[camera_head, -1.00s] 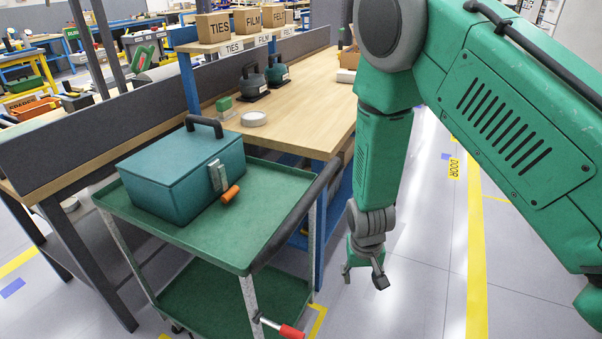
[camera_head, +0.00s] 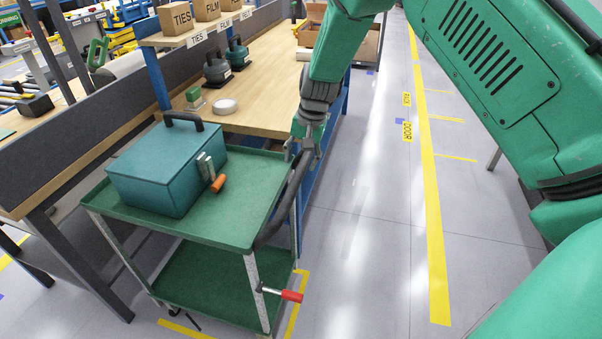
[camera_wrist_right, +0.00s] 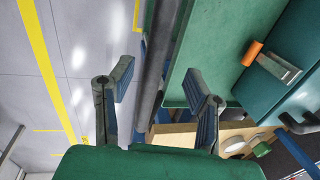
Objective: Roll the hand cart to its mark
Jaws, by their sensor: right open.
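The green hand cart (camera_head: 235,228) stands beside the wooden workbench, with a teal case (camera_head: 165,168) on its top tray. Its dark handle bar (camera_head: 283,207) runs along the tray's right side. My right gripper (camera_head: 303,150) is open at the bar's far end. In the right wrist view, the open fingers (camera_wrist_right: 160,80) spread to either side of the handle bar (camera_wrist_right: 156,65), not closed on it; I cannot tell whether they touch it. A red-handled lever (camera_head: 290,295) sticks out low on the cart. My left gripper is out of view.
Yellow tape (camera_head: 296,308) lies on the floor by the cart's base. The workbench (camera_head: 262,107) carries two dark kettle-shaped items, a white disc and labelled boxes. Open grey floor (camera_head: 365,260) lies right of the cart, with a long yellow line (camera_head: 437,265) beyond.

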